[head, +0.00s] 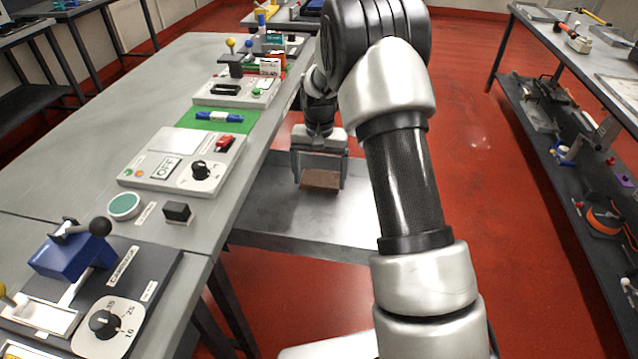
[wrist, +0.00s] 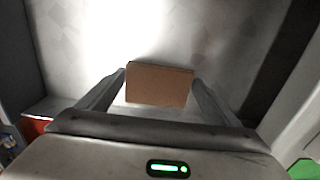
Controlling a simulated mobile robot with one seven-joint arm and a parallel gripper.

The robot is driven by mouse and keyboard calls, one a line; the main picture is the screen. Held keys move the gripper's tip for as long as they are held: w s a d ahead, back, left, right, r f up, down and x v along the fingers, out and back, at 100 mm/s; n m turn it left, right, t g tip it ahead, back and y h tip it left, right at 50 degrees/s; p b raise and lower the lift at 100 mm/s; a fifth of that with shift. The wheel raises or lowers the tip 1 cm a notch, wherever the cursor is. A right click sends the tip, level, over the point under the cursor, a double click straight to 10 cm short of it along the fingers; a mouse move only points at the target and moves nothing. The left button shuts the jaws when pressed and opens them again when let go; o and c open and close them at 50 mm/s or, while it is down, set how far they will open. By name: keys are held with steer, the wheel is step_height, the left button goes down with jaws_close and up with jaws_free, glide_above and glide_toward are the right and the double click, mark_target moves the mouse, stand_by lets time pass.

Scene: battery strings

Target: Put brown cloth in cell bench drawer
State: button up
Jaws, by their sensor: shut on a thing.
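The brown cloth (head: 320,180) is a flat, folded-looking rectangle between the fingers of my gripper (head: 319,184). The cloth also shows in the wrist view (wrist: 159,86), with a finger at each side of it. My gripper (wrist: 158,92) is shut on it. The open drawer (head: 262,205) is a grey metal tray sticking out from under the bench (head: 75,150) on its right side. My gripper and the cloth are over the drawer in the head view. I cannot tell whether the cloth touches the drawer floor.
The bench top carries a panel marked OFF (head: 182,160), a blue-and-white marker (head: 219,117) on a green mat and a blue clamp (head: 72,252). A shelved table (head: 575,65) with tools stands at the right. Red floor lies between.

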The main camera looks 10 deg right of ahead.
steer(key=shift+f, duration=0.9)
